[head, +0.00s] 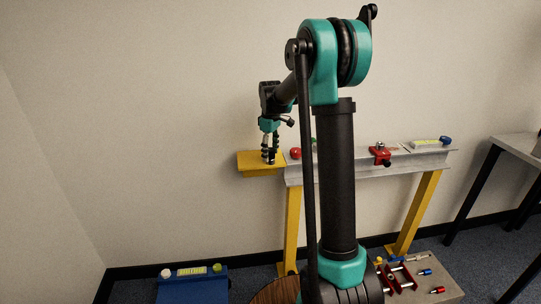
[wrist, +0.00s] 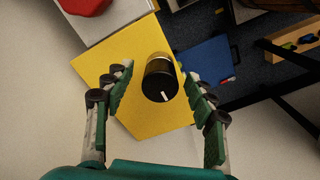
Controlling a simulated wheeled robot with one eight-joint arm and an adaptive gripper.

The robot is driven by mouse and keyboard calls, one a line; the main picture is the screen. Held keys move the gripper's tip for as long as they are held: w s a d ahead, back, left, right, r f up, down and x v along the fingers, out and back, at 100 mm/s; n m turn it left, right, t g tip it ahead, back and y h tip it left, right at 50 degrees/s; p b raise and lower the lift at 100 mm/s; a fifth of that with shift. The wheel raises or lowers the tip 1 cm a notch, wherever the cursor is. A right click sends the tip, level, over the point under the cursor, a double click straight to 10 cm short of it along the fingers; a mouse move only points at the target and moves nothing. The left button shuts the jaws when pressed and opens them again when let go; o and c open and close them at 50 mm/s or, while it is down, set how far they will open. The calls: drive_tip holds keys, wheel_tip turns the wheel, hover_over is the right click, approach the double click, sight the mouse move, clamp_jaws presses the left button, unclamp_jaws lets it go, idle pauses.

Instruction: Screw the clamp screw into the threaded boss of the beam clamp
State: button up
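The red beam clamp (head: 380,154) sits on the grey beam (head: 340,170), with a dark round part (head: 387,164) at its lower front. My gripper (head: 268,157) is over the yellow shelf (head: 247,163) at the beam's left end. In the wrist view my gripper (wrist: 158,76) is open, with a black cylinder (wrist: 162,78) between its fingers. The cylinder has a pale mark on top and a thin gold band, and a gap shows on each side. I cannot tell whether it is the clamp screw. The threaded boss is too small to make out.
A red object (head: 295,153) sits on the beam close right of my gripper. A pale box (head: 426,145) is at the beam's right end. A low table (head: 420,285) holds red and blue parts. A blue box (head: 192,288) is on the floor.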

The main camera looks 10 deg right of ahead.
drive_tip(key=c, duration=1.2)
drive_tip(key=shift+c, duration=0.2)
drive_tip(key=shift+r, duration=0.15)
